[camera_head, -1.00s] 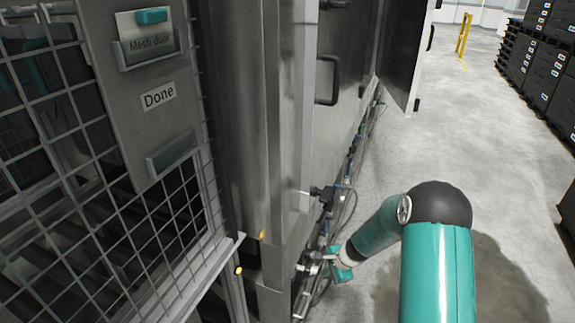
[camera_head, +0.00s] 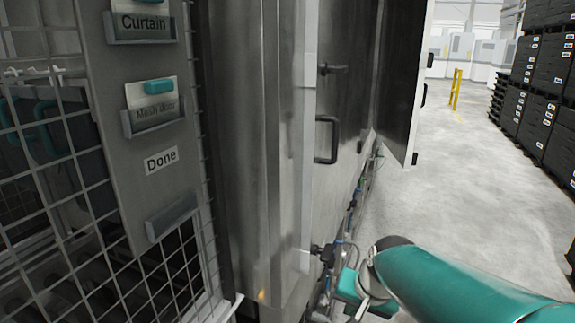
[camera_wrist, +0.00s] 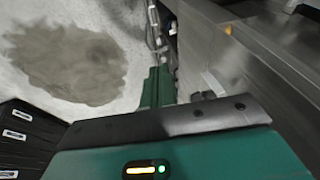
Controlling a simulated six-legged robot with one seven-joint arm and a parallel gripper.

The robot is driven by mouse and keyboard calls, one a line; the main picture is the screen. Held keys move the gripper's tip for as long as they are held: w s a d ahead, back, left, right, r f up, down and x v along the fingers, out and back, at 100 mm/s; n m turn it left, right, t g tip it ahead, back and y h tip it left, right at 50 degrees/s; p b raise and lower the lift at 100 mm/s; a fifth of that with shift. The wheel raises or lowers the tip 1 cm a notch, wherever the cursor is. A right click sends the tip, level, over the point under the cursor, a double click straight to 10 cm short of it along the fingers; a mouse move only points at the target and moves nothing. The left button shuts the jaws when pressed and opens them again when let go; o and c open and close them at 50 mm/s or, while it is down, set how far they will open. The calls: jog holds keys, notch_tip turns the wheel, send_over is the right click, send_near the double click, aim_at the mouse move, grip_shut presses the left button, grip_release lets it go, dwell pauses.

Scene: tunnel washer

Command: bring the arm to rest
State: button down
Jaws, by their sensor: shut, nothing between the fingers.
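My arm reaches in from the lower right of the head view, with its teal forearm across the corner. My gripper (camera_head: 350,288) is at the lower middle, partly hidden behind the forearm, in front of the lower side of the steel washer (camera_head: 287,140). It is shut and holds nothing. I cannot tell whether it touches the pipes beside it. In the wrist view, a teal housing of mine with a yellow and a green light fills the bottom.
A mesh door (camera_head: 75,190) and a card panel (camera_head: 150,110) with a "Done" label stand at left. Pipes and valves (camera_head: 328,253) run along the washer's foot. An open door panel (camera_head: 402,80) juts out.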

jog(key=s+d+r+n, duration=0.1)
jog(key=s+r+n, duration=0.1)
jog(key=s, duration=0.5)
jog(key=s+d+r+n+t+h, duration=0.1)
jog(key=s+r, duration=0.2)
jog(key=s, duration=0.4)
jog(key=shift+d+r+n+h, duration=0.15)
jog(key=shift+d+n+h, duration=0.15)
jog(key=shift+n, duration=0.1)
